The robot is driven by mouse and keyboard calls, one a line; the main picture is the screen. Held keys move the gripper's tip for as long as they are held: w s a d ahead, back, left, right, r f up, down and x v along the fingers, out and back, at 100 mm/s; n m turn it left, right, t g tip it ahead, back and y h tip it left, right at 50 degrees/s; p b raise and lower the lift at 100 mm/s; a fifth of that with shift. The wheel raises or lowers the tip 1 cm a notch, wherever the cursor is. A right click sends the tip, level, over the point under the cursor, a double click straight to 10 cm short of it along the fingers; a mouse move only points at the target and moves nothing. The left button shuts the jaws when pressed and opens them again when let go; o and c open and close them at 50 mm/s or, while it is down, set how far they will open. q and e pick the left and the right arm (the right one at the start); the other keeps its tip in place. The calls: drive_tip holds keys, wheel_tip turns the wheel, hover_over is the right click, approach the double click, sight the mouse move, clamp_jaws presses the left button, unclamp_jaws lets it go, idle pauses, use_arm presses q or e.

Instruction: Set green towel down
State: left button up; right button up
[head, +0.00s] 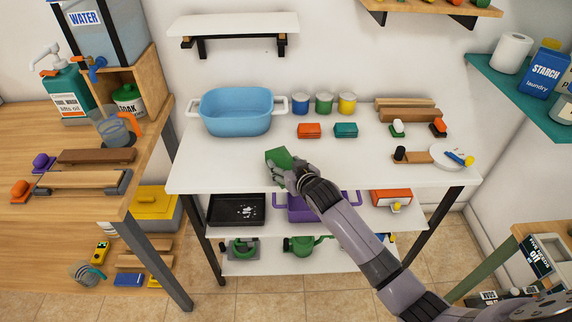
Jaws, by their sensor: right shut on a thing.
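The green towel (279,157) is a small folded block at the front middle of the white table (225,165). My right gripper (287,168) is shut on it, and the gripper hides its right side. My right arm reaches in from the lower right. I cannot tell whether the towel touches the tabletop or hangs just above it. My left gripper is not in view.
A blue basin (237,111) stands at the back left of the table. An orange block (309,130) and a teal block (346,130) lie behind the towel. Brushes and a white plate (447,157) are at the right. Tabletop left of the towel is clear.

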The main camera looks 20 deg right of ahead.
drive_tip(key=shift+f, duration=0.2)
drive_tip(key=o, duration=1.4)
drive_tip(key=shift+s, duration=0.1)
